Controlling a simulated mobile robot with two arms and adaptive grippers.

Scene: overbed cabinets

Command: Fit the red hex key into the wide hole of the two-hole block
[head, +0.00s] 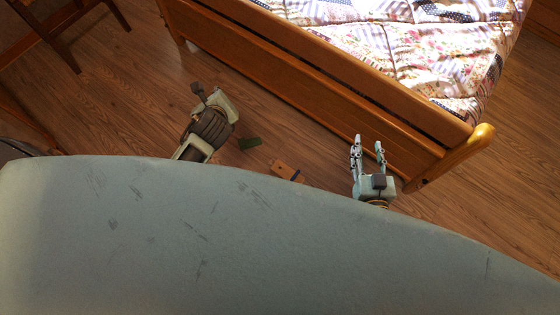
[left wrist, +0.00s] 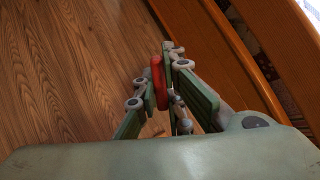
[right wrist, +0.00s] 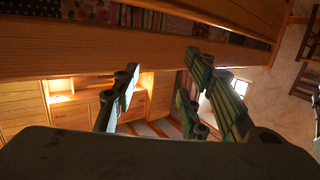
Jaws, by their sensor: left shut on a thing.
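In the left wrist view the red hex key (left wrist: 157,78) shows as a short, rounded red piece between the fingers of my left gripper (left wrist: 168,72), which is shut on it. The fingers hide part of the key. In the head view my left arm comes in left of centre, and its fingers and the red key cannot be made out. My right gripper (head: 368,148) is open and empty in front of the bed's side; its spread fingers also show in the right wrist view (right wrist: 160,85). A small orange-brown block (head: 284,170) lies between the two arms; its holes cannot be made out.
A small dark green piece (head: 250,143) shows beside my left arm; I cannot tell what it is. The wooden bed frame (head: 310,88) with a patchwork quilt (head: 400,35) runs across behind my grippers. Dark wooden furniture legs (head: 62,38) stand at upper left. Wooden floor (head: 120,105) is clear at left.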

